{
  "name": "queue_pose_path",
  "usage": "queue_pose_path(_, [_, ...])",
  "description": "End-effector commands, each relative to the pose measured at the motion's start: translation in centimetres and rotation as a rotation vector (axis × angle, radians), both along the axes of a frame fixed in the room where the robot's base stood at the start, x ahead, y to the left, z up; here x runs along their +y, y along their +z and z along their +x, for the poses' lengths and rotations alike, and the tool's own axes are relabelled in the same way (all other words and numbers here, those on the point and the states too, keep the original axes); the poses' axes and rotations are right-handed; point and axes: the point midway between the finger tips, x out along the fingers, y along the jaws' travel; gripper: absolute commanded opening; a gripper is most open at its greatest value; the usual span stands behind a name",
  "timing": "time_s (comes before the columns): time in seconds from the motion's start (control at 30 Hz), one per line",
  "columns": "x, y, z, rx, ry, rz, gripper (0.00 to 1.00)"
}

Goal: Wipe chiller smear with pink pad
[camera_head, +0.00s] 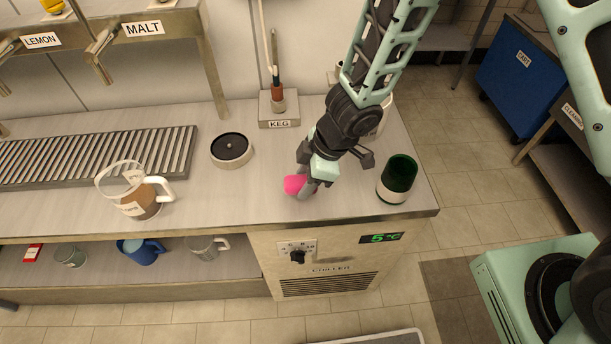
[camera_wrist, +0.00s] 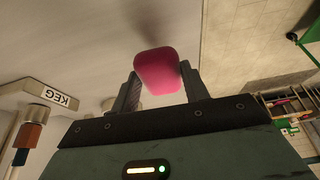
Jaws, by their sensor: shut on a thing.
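The pink pad (camera_head: 294,185) is at the counter top near its front edge, above the chiller (camera_head: 345,265). My gripper (camera_head: 306,190) is shut on the pink pad, which also shows between the two fingers in the wrist view (camera_wrist: 158,72). In the wrist view a dark, blurred patch (camera_wrist: 150,25) lies on the pale surface just beyond the pad; I cannot tell whether it is a smear or a shadow. In the head view I see no smear on the chiller front. I cannot tell whether the pad touches the counter.
A dark green cup (camera_head: 398,175) stands right of my gripper near the counter's right end. A round black-topped dish (camera_head: 232,148), a glass jug (camera_head: 138,192) and a slatted drain grate (camera_head: 110,155) are to the left. The KEG tap (camera_head: 277,105) is behind. Mugs (camera_head: 140,250) sit on the shelf below.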

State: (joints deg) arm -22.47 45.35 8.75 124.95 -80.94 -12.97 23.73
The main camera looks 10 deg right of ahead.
Motion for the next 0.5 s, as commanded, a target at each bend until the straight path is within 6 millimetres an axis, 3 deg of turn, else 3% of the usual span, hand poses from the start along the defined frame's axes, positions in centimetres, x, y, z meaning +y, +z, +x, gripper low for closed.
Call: queue_pose_path(0.5, [0.0,-3.2,0.0,0.0,0.0,0.0,0.27])
